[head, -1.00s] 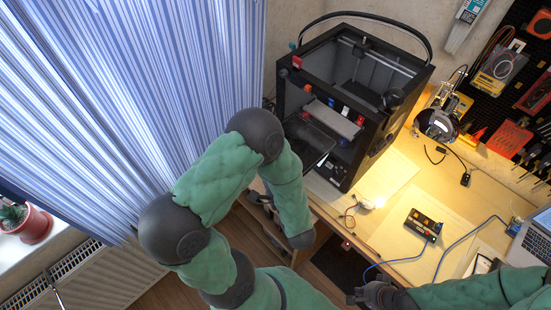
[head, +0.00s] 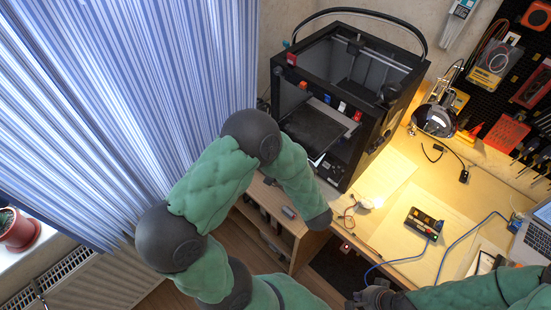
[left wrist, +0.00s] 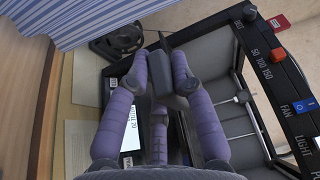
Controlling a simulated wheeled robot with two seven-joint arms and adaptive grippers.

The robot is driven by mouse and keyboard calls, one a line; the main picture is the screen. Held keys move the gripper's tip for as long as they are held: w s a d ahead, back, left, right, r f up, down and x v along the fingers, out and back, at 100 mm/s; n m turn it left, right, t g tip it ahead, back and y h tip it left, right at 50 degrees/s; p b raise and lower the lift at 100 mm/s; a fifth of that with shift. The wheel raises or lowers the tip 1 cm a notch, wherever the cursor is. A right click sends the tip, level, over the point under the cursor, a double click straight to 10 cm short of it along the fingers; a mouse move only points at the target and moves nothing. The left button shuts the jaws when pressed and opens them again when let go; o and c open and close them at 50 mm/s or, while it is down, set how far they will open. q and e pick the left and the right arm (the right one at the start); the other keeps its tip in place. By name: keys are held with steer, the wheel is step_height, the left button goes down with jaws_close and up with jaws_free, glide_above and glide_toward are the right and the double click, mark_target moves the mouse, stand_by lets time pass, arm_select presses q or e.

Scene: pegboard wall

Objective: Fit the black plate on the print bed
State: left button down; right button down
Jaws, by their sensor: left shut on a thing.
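The black plate (head: 312,128) lies inside the open front of the black 3D printer (head: 350,75) in the head view, over the print bed, most of which it hides. I cannot tell whether it rests flat on the bed. My left gripper (left wrist: 161,78) is shut on a dark piece that appears to be the plate's edge in the left wrist view. In the head view my own left arm hides that gripper. My right gripper (head: 372,297) is at the bottom of the head view, low over the bench's front, apart from the printer; its fingers are too small to read.
A striped curtain (head: 110,110) hangs at left. A spool (left wrist: 117,40) shows in the left wrist view.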

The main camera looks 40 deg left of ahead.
mark_target(306, 131)
arm_select(q)
steer(key=shift+w+d+f+b, duration=0.1)
steer(key=shift+w+b, duration=0.65)
steer(key=shift+w, duration=0.55)
steer(key=shift+w+d+f+b, duration=0.1)
steer(key=shift+w+b, duration=0.65)
steer(key=shift+w, duration=0.5)
steer(key=w+b, duration=0.1)
steer(key=w, duration=0.1)
steer(key=w+b, duration=0.4)
steer(key=w, duration=0.1)
steer(key=shift+d+f, duration=0.1)
steer(key=shift+d, duration=0.15)
steer(key=shift+f, duration=0.4)
steer(key=shift+s+d+p, duration=0.1)
steer(key=shift+p, duration=0.7)
steer(key=shift+f, duration=0.1)
steer(key=c, duration=1)
jaws_free()
